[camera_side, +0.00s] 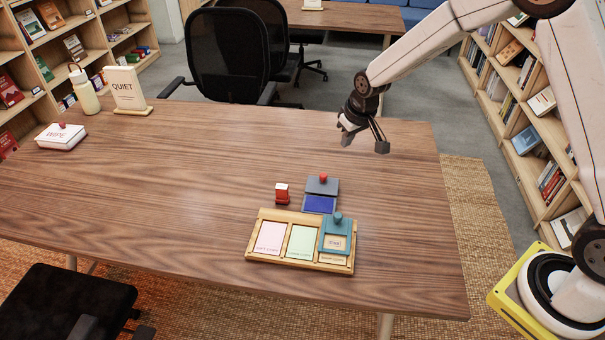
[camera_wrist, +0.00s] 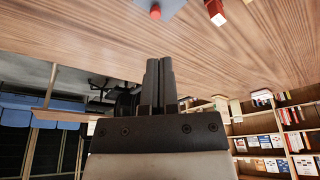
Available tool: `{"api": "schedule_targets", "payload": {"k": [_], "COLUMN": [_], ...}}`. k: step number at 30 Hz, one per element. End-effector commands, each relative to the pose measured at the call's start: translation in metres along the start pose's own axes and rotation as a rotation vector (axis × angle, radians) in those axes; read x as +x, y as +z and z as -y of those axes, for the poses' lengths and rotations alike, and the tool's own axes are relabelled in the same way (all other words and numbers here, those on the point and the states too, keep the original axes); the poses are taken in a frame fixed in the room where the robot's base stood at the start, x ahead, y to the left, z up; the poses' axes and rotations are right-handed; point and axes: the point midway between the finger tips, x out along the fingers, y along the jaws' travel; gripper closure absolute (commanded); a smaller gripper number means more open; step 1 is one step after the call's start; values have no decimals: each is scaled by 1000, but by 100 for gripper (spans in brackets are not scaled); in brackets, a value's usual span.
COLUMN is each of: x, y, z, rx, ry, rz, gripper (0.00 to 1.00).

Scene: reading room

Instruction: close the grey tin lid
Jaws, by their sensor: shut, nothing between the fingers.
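The grey tin stands on the wooden table (camera_side: 160,190) with its lid open. Its grey lid (camera_side: 322,184) has a red knob and is at the far side of the tin. The blue pad (camera_side: 320,204) shows uncovered in front of it. In the wrist view, part of the lid (camera_wrist: 172,7) and its red knob show at the top edge. My gripper (camera_side: 382,147) is above the table, beyond and to the right of the tin, apart from it. In the wrist view its two fingers (camera_wrist: 159,62) are together and empty.
A small red stamp (camera_side: 282,193) stands just left of the tin. A wooden tray (camera_side: 262,257) with cards and a teal knobbed piece (camera_side: 336,225) lies in front. A white box (camera_side: 61,137), a bottle (camera_side: 84,93) and a QUIET sign (camera_side: 127,90) are far left. The table's middle is clear.

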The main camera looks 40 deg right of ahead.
Motion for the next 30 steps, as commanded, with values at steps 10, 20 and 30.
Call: {"api": "schedule_targets", "payload": {"k": [10,20,30], "x": [69,114,120], "y": [-62,-91,-94], "z": [-9,-14,-15], "rx": [1,-1,-1], "ry": [0,0,0], "rz": [-25,-45,-49], "gripper": [100,100,100]}}
